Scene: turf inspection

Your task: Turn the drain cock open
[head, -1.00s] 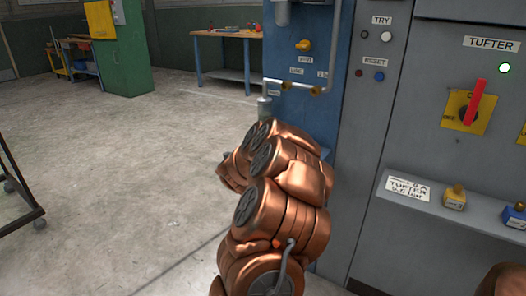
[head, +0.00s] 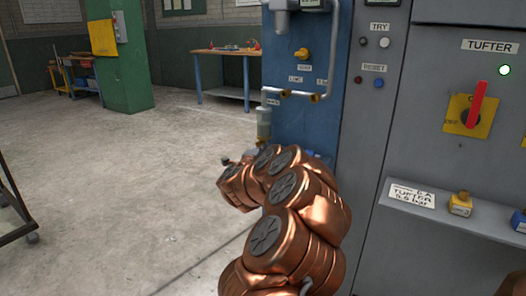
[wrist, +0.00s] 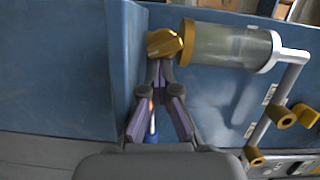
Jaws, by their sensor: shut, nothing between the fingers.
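The drain cock is a brass-yellow piece (wrist: 165,43) at the end of a clear cylindrical bowl (wrist: 228,46) in the wrist view. The bowl also shows in the head view (head: 264,122), low on the blue panel. The cock is mostly hidden there by my copper arm. My gripper (wrist: 160,68) has its two purple-padded fingers brought together at the tips. The tips are right at the cock, just below it in the wrist picture. I cannot tell whether they touch it. Nothing is held between them. In the head view the fingers are not clearly visible.
A grey pipe (wrist: 291,75) with brass fittings runs beside the bowl. A yellow knob (head: 302,54) sits above on the panel. The grey cabinet with a red-handled switch (head: 475,105) and a ledge (head: 455,220) stands right. Open floor (head: 120,190) lies left.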

